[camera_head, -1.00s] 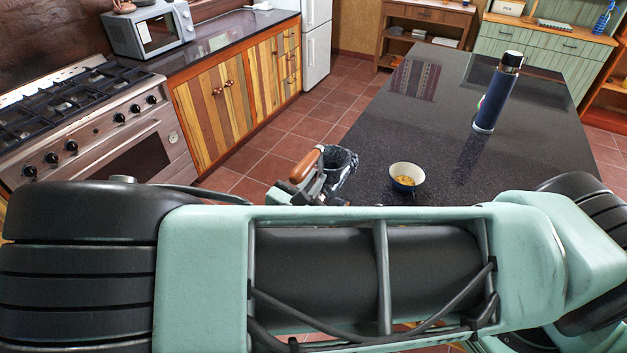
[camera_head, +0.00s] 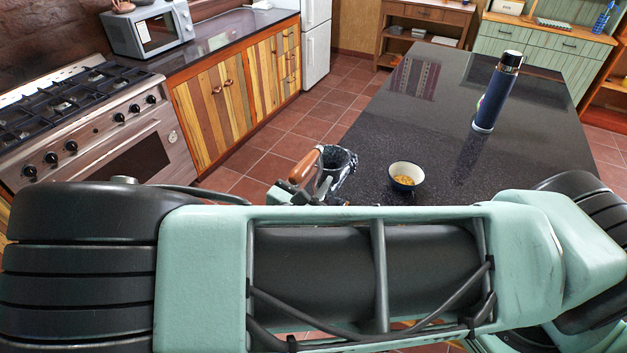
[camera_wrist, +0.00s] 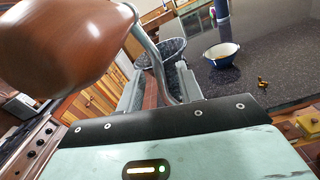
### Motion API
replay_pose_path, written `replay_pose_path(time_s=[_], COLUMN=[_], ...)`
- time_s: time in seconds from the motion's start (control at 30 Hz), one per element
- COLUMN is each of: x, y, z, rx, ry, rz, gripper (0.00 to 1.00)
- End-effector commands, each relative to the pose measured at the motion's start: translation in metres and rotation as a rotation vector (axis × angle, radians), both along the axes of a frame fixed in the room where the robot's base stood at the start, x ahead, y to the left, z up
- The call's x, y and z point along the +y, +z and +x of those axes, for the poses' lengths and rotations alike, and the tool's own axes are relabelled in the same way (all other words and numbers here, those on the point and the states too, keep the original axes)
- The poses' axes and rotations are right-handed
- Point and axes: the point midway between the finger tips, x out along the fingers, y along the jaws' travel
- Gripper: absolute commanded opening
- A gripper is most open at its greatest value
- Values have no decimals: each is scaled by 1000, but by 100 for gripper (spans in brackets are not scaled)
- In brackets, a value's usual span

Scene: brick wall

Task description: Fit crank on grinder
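The crank has a brown wooden handle (camera_head: 304,167) and a bent grey metal rod. In the wrist view the handle (camera_wrist: 65,45) is large at upper left, and the rod (camera_wrist: 153,58) runs down between my gripper's fingers. My gripper (camera_wrist: 158,88) appears shut on the crank; the exact contact is hidden. My gripper (camera_head: 318,188) is mostly hidden behind my arm in the head view. The dark speckled cup-shaped top of the grinder (camera_head: 342,166) is at the counter's left edge, just beyond my gripper. It also shows in the wrist view (camera_wrist: 172,50). Its lower part is hidden.
A dark island counter (camera_head: 450,140) holds a white-and-blue bowl (camera_head: 406,177) of small yellowish pieces, right of the grinder. A tall blue bottle (camera_head: 495,95) stands farther back. A small yellow-brown item (camera_wrist: 262,83) lies near the bowl. A stove (camera_head: 90,120) is at left.

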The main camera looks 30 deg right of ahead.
Motion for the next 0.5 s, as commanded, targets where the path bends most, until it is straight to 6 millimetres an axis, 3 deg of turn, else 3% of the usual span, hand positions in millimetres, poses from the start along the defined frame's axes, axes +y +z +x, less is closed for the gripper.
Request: replay_pose_path(time_s=[0.5], x=[8], y=[0], z=[-5], rx=[2], ry=[4], rz=[3], gripper=[33])
